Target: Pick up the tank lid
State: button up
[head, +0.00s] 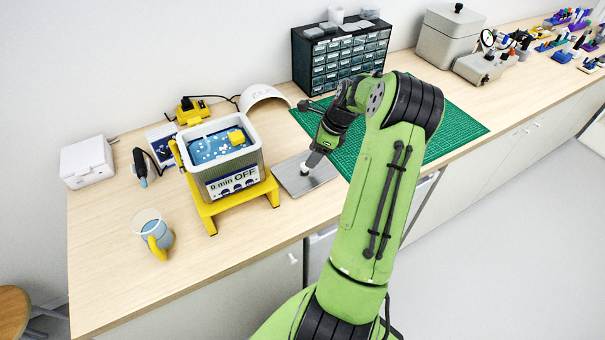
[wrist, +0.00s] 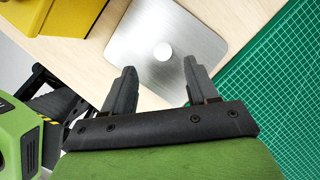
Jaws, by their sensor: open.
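The tank lid (head: 294,181) is a flat grey metal plate with rounded corners and a pale round knob. It lies on the wooden bench, just right of the tank (head: 238,163). In the wrist view the lid (wrist: 196,35) lies beyond my fingertips, with its knob (wrist: 163,51) roughly in line with the gap between them. My gripper (wrist: 160,78) is open and empty. In the head view my gripper (head: 312,163) hangs at the lid near the knob and partly covers the plate. The tank is uncovered on a yellow stand and holds blue liquid and a yellow thing.
A green cutting mat (head: 455,124) lies right of the lid. The yellow stand (head: 236,203) is close on its left. A measuring jug (head: 153,233) stands at the front left. A drawer cabinet (head: 340,60) stands behind.

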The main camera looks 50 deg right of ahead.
aim_at(305, 169)
jog(key=x, duration=0.6)
jog(key=shift+w+d+b, duration=0.15)
jog(key=shift+w+b, duration=0.05)
jog(key=shift+b, duration=0.1)
jog(key=shift+s+r, duration=0.1)
jog(key=shift+r, duration=0.05)
jog(key=shift+c, duration=0.9)
grip_shut()
